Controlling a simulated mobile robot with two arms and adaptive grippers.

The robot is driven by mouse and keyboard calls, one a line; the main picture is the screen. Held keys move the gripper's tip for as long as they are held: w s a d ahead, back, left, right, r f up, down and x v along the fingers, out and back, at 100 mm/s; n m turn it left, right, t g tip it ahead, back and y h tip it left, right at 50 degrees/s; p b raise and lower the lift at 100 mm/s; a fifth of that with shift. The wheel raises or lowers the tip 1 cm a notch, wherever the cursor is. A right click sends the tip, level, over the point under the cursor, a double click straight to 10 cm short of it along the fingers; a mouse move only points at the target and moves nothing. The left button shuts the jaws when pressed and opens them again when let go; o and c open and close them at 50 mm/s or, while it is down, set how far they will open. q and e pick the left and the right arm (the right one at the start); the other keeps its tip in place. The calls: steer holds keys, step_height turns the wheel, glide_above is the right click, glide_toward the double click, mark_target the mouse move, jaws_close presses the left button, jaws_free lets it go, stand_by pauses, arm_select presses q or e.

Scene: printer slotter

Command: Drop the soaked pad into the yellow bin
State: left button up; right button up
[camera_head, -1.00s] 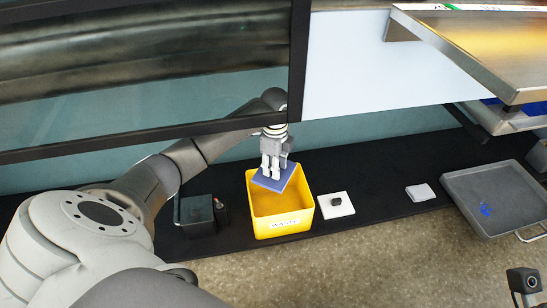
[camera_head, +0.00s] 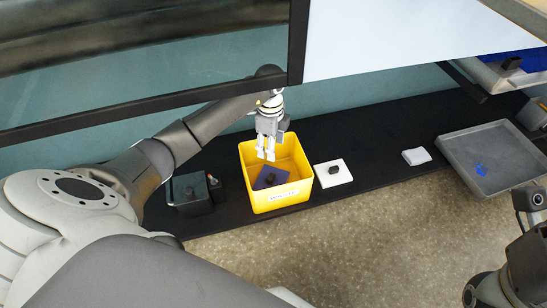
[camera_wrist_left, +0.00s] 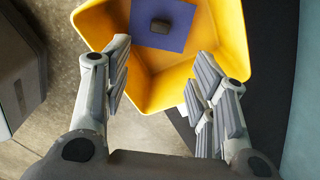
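The yellow bin (camera_head: 249,188) stands on the dark shelf, with a label on its front. The soaked pad (camera_head: 261,183), blue with a dark block on it, lies inside the bin. In the left wrist view the pad (camera_wrist_left: 175,38) shows below the fingers, apart from them, inside the bin (camera_wrist_left: 225,30). My left gripper (camera_head: 266,157) is over the bin, empty. In the left wrist view its fingers (camera_wrist_left: 158,85) are spread wide. My right arm shows at the lower right of the head view, but its fingers cannot be made out.
A white pad with a dark block (camera_head: 343,178) lies right of the bin. A dark box (camera_head: 188,202) stands left of it. Further right are a small white pad (camera_head: 416,156) and a grey tray (camera_head: 510,180) with a blue mark. The shelf between them is clear.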

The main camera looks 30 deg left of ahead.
arm_select(q)
step_height(320, 180, up, 8)
steer(key=shift+f, duration=0.25)
stand_by(0.5)
